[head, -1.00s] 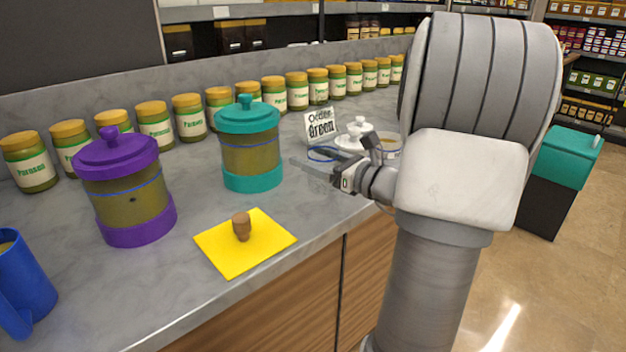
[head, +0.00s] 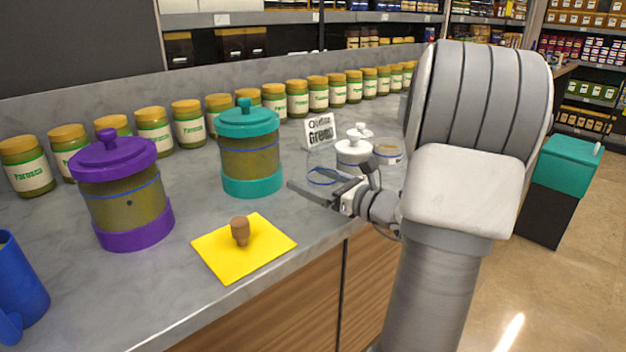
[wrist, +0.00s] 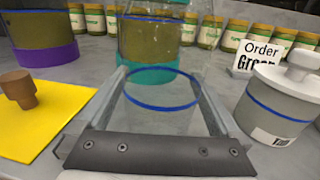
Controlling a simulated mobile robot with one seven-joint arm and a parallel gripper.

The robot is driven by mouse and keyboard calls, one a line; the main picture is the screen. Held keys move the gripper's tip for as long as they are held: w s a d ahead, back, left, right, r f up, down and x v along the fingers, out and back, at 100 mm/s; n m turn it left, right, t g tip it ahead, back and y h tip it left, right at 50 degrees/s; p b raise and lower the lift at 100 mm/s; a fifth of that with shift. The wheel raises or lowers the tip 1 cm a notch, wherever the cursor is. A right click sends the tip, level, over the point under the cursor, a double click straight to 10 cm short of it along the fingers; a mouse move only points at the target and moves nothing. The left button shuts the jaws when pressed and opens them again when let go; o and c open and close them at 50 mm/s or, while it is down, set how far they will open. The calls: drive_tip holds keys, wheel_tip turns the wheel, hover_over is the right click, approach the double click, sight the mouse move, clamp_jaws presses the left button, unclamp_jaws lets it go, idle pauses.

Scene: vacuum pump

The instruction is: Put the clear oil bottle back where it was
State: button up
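The clear oil bottle (head: 322,172) is see-through with a blue ring. It stands upright in my gripper (head: 318,191), over the counter beside the teal jar. In the wrist view, the bottle (wrist: 163,100) sits between the two fingers, which touch its sides at the ring. My gripper (wrist: 160,84) is shut on it. Its base is hard to make out, so I cannot tell whether it rests on the counter. A brown stopper (head: 240,231) stands on a yellow cloth (head: 215,252) left of my gripper.
A teal-lidded jar (head: 249,155) and a purple-lidded jar (head: 127,195) stand to the left. White lidded jars (head: 352,152) and an order sign (head: 319,131) are behind and right of the bottle. Labelled jars (head: 190,124) line the back. A blue mug (head: 20,285) is far left.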

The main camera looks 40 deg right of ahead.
drive_tip(key=shift+r, duration=0.1)
drive_tip(key=shift+s+d+r, duration=0.1)
drive_tip(key=shift+s, duration=0.05)
drive_tip(key=p+v, duration=0.2)
drive_tip(key=v, duration=0.9)
drive_tip(key=shift+s, duration=0.35)
